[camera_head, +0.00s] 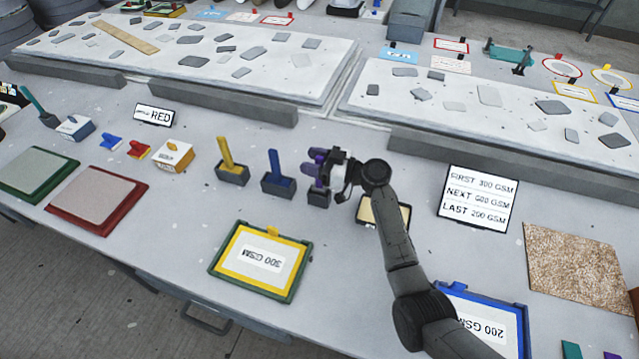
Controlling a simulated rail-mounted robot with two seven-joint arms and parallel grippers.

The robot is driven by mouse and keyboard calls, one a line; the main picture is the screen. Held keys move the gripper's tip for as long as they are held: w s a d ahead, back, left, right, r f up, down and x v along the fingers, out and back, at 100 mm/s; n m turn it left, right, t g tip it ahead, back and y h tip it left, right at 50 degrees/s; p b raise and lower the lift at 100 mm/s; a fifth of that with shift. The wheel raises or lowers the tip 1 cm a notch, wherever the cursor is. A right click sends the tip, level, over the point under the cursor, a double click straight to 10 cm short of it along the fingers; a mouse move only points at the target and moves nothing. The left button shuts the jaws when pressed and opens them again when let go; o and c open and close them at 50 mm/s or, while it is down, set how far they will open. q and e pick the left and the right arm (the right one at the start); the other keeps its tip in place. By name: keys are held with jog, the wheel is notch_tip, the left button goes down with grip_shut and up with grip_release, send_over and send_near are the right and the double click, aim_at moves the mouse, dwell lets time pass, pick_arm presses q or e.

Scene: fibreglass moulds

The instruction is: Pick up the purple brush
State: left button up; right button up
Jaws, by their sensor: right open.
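The purple brush (314,171) stands with its handle up in a small dark holder (318,199) near the middle of the table. My right gripper (325,170) is open and right at the brush handle, reaching in from the right. The gripper hides part of the handle, and I cannot tell whether the fingers touch it or are around it. My left gripper is not in view.
A blue brush (276,167) and a yellow brush (226,158) stand in similar holders to the left. A tan-filled tray (400,222) lies partly under my right arm. A yellow-framed 300 GSM tray (268,296) lies in front. A text sign (479,199) stands to the right.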

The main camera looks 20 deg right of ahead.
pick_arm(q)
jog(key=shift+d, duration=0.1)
pick_arm(e)
jog(key=c, duration=0.6)
grip_shut()
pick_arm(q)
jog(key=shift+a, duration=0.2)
